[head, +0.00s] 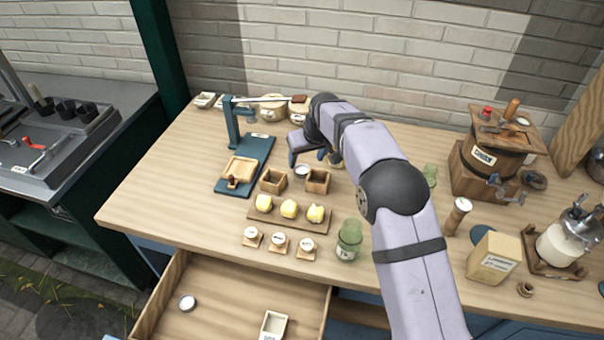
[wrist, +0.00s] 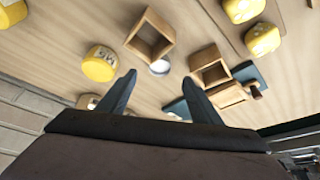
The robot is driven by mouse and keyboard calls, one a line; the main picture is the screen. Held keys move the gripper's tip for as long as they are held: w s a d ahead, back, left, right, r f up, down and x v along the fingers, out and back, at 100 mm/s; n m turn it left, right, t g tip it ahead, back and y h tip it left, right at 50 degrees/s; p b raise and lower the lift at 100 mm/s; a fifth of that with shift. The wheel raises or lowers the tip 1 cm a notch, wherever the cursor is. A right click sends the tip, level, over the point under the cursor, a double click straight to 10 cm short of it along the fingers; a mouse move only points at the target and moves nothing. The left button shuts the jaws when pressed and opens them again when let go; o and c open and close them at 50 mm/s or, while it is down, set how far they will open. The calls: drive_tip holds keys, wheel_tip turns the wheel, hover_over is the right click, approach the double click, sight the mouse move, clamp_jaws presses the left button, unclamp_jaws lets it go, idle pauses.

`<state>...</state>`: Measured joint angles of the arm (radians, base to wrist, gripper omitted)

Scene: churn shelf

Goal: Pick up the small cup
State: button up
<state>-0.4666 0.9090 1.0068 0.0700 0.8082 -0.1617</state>
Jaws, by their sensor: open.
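A small round cup (head: 302,170) with a pale top stands on the table between and just behind two open wooden boxes. In the wrist view the small cup (wrist: 160,67) shows beside one box, just beyond the gap between my fingertips. My gripper (wrist: 160,80) is open and empty, with its two dark blue fingers spread on either side of the cup's line. In the head view my gripper (head: 302,157) is partly hidden by my own arm, close behind the cup. The wrist view does not show clearly how high the fingers are above the table.
The wooden boxes (head: 272,181) (head: 318,181) stand close to the cup. A board with yellow lumps (head: 289,208) lies in front. A blue press (head: 240,165) stands to the left. A labelled yellow piece (wrist: 100,63) sits near one finger. An open drawer (head: 235,300) juts out in front.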

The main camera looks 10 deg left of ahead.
sight(302, 171)
drive_tip(key=shift+p+x, duration=1.8)
drive_tip(key=shift+x, duration=1.75)
drive_tip(key=c, duration=1.1)
